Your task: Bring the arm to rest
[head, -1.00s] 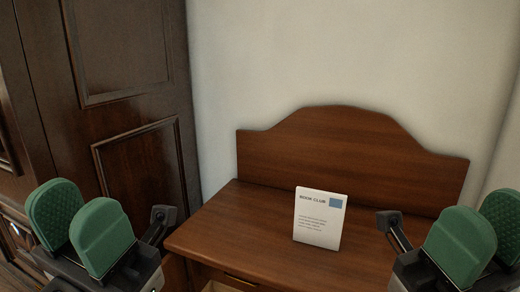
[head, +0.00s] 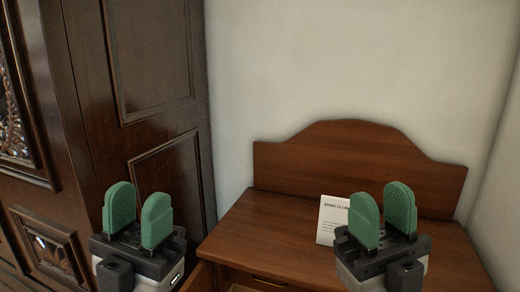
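My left gripper (head: 138,217) is raised at the lower left in the head view, in front of the dark armoire. Its two green fingers stand apart with nothing between them. My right gripper (head: 381,216) is raised at the lower right, in front of the wooden desk (head: 270,222). Its green fingers are also apart, and I see nothing held between them. It hides the right part of the white book club card (head: 330,219), which stands upright on the desk.
The dark carved armoire (head: 165,150) fills the left side. The desk has a curved back panel (head: 350,155) against the pale wall. A drawer (head: 240,287) at the desk's front appears partly open. The desk top around the card is clear.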

